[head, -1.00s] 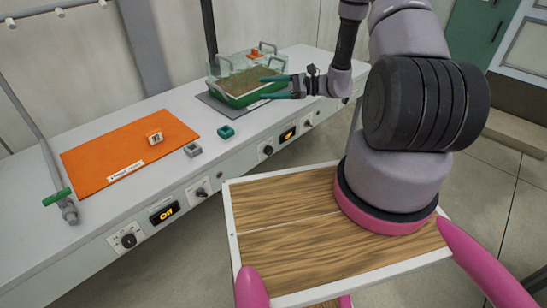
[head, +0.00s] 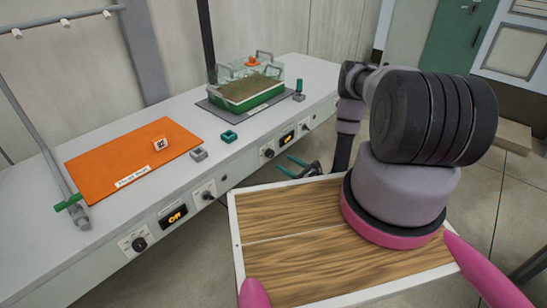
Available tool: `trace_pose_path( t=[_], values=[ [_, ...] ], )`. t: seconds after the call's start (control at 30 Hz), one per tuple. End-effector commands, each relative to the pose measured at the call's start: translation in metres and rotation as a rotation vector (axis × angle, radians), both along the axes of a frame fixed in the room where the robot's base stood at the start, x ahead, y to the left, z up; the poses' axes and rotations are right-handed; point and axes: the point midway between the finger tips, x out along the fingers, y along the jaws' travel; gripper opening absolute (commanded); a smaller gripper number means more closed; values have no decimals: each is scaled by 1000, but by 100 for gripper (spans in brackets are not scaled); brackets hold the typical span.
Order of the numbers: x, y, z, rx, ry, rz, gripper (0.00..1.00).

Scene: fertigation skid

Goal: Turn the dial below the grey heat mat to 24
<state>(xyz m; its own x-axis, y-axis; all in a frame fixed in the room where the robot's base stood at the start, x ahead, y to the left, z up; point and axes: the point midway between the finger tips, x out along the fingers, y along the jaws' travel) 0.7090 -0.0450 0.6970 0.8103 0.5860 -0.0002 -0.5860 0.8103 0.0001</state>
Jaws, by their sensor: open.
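The grey heat mat (head: 210,110) lies on the bench under a green-based clear tray (head: 250,91). On the bench front below it are a black dial (head: 268,153), a small lit display (head: 287,138) and another dial (head: 306,127) to its right. The display's text and the dials' marks are too small to read. My gripper (head: 298,168) is open, with teal fingers pointing left, empty and low in front of the bench, apart from the dials. Part of the gripper is hidden behind my own arm and deck.
An orange mat (head: 120,165) with a small tag block (head: 160,143) lies at left. Below it are two dials (head: 139,243) (head: 207,194) and a display reading Off (head: 174,216). Small grey (head: 199,154) and teal (head: 229,136) blocks sit near the bench edge.

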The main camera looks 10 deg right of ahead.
Motion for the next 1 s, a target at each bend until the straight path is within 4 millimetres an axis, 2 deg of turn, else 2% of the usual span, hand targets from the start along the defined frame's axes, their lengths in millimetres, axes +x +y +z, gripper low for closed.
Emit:
trace_pose_path(
  t=[0.2, 0.4, 0.8, 0.87, 1.0],
  values=[
    [35, 27, 1, -2, -4, 7, 79],
    [55, 41, 1, -2, -3, 3, 79],
    [62, 45, 1, 0, 0, 2, 79],
    [62, 45, 1, 1, -1, 2, 56],
    [62, 45, 1, 1, -1, 2, 2]
  ],
)
